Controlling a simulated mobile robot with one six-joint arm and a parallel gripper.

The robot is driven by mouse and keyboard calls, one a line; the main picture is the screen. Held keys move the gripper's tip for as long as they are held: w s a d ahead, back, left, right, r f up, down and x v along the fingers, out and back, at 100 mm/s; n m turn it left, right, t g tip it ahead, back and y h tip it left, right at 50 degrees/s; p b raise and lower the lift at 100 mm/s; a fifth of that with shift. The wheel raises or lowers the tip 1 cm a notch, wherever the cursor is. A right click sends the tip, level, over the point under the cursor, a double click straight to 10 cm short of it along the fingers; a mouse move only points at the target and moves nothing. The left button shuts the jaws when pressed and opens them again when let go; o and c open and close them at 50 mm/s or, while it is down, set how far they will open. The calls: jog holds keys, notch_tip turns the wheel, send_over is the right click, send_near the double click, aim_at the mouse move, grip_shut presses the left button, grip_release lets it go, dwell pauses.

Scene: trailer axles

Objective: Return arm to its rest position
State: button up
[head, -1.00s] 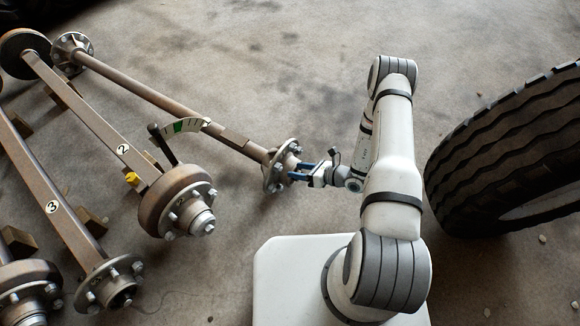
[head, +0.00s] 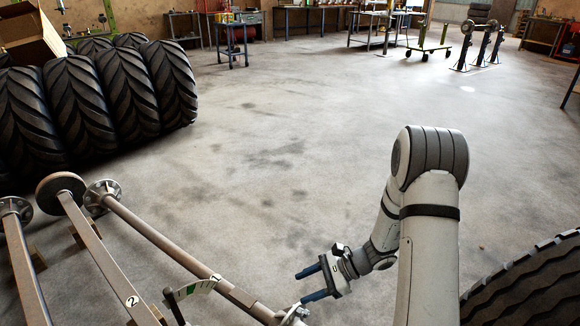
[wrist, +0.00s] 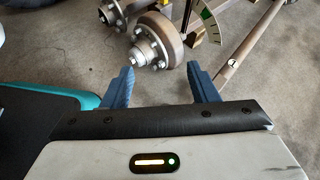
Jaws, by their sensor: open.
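My gripper (head: 307,284) is open, with nothing between its blue fingers. It is held beside the near end of the round axle (head: 172,251), apart from it as far as I can tell. In the wrist view my gripper (wrist: 160,84) has its two fingers spread, pointing toward a hub (wrist: 155,42) with a drum beyond them. My arm is bent, with its elbow raised at the right of the head view.
Axle 2 (head: 103,262) and another axle (head: 25,268) lie at the left. Big tyres (head: 120,95) stand at the back left; a tyre (head: 530,285) is at the lower right. Benches (head: 310,20) and stands (head: 482,45) are far back. The middle floor is clear.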

jog(key=s+d+r+n+t+h+p, duration=0.1)
jog(key=s+d+r+n+h+p, duration=0.2)
jog(key=r, duration=1.1)
jog(key=s+d+r+n+t+h+p, duration=0.1)
jog(key=s+d+r+n+h+p, duration=0.2)
jog(key=r, duration=1.1)
jog(key=s+d+r+n+t+h+p, duration=0.2)
jog(key=s+d+r+n+h+p, duration=0.2)
jog(key=s+r+n+p, duration=0.5)
jog(key=shift+s+r+h+p, duration=0.3)
jog(key=shift+r+h+p, duration=0.95)
jog(key=shift+r, duration=1.6)
jog(key=shift+d+y, duration=0.1)
jog(key=shift+y, duration=0.15)
